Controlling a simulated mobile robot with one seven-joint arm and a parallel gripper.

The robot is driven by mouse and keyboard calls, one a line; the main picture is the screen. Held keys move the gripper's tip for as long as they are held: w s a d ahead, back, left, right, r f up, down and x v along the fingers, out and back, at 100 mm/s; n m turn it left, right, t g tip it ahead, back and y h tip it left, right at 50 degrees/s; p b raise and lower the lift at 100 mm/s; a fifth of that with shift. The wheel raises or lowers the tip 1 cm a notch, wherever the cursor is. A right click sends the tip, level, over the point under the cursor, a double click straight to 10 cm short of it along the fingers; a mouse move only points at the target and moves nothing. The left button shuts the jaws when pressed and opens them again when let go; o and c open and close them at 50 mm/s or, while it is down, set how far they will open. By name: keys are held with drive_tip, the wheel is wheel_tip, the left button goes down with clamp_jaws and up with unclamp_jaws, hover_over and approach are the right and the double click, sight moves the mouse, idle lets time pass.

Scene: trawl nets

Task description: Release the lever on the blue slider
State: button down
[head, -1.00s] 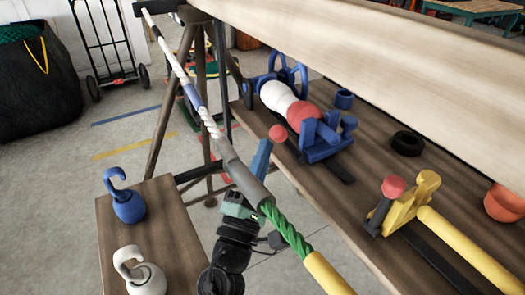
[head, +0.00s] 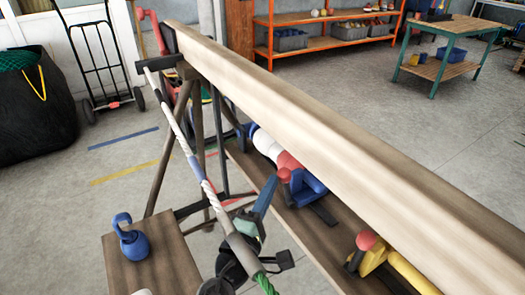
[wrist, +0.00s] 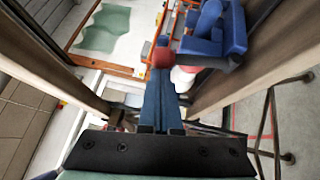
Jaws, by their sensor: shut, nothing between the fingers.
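The blue slider (head: 309,187) sits on the wooden shelf beyond the rope, below the big beam. Its lever is a dark arm with a red ball knob (head: 284,175), standing roughly upright close to the slider's left side. In the wrist view, the slider (wrist: 214,36) is at the top right and the red knob (wrist: 163,57) is just past my fingertips. My gripper (head: 271,180) is shut and empty, its blue fingers pointing up beside the knob. In the wrist view, its fingers (wrist: 161,80) overlap the line to the knob; I cannot tell whether they touch it.
The long wooden beam (head: 330,125) runs above the shelf. A taut rope (head: 207,193) crosses in front, beside my arm. A yellow slider (head: 373,262) with a red-knobbed lever is nearer on the shelf. A blue hooked weight (head: 133,240) stands on a wooden top at left.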

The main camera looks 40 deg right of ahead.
sight(282, 177)
drive_tip(key=shift+s+d+r+m+y+p, duration=0.15)
drive_tip(key=shift+d+r+m+y+p, duration=0.2)
drive_tip(key=shift+d+p, duration=0.3)
drive_tip(key=shift+s+d+r+m+y+p, duration=0.1)
drive_tip(key=shift+d+r+m+y+p, duration=0.2)
drive_tip(key=shift+d+p, duration=0.3)
drive_tip(key=shift+g, duration=0.4)
drive_tip(key=shift+s, duration=0.1)
